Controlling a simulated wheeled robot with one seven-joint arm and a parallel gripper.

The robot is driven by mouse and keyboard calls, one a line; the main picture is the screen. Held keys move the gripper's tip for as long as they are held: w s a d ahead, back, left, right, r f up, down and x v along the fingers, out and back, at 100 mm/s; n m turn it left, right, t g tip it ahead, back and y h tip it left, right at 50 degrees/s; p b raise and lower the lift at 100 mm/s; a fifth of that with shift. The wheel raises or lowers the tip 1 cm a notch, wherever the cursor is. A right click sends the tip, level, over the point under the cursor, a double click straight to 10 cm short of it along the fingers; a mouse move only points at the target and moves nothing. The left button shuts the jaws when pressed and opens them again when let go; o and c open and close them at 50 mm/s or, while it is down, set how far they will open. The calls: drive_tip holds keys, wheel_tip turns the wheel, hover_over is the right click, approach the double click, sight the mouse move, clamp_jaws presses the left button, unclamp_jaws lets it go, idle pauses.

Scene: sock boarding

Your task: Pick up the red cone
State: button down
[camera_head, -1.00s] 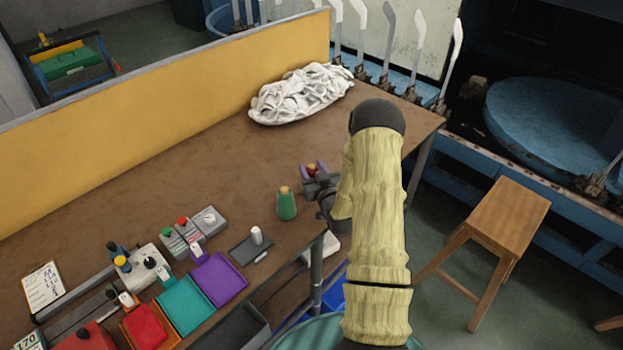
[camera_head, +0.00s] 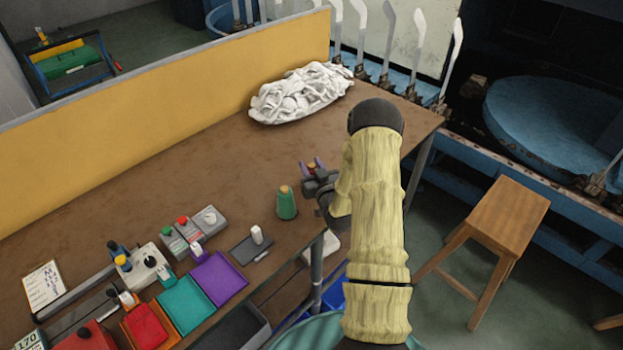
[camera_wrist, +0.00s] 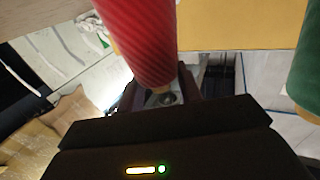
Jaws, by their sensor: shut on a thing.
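The red cone (camera_wrist: 140,40) of wound thread fills the top middle of the wrist view, with its pale tan tip toward my gripper (camera_wrist: 162,92). My gripper is shut on the cone at its tip end. In the head view my gripper (camera_head: 313,167) is over the right part of the brown table. Only a small tan bit shows between its purple fingers there; the cone's red body is hidden. Whether the cone touches the table cannot be told.
A green cone (camera_head: 287,205) stands upright just left of my gripper, near the table's front edge. It also shows at the wrist view's right edge (camera_wrist: 307,70). Coloured trays (camera_head: 219,279) and small devices lie left. A white cloth heap (camera_head: 300,95) lies behind.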

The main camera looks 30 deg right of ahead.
drive_tip(key=shift+r, duration=0.1)
wheel_tip(320, 180, up, 10)
drive_tip(key=shift+f+b, duration=0.1)
drive_tip(key=shift+b, duration=0.4)
idle(0.6)
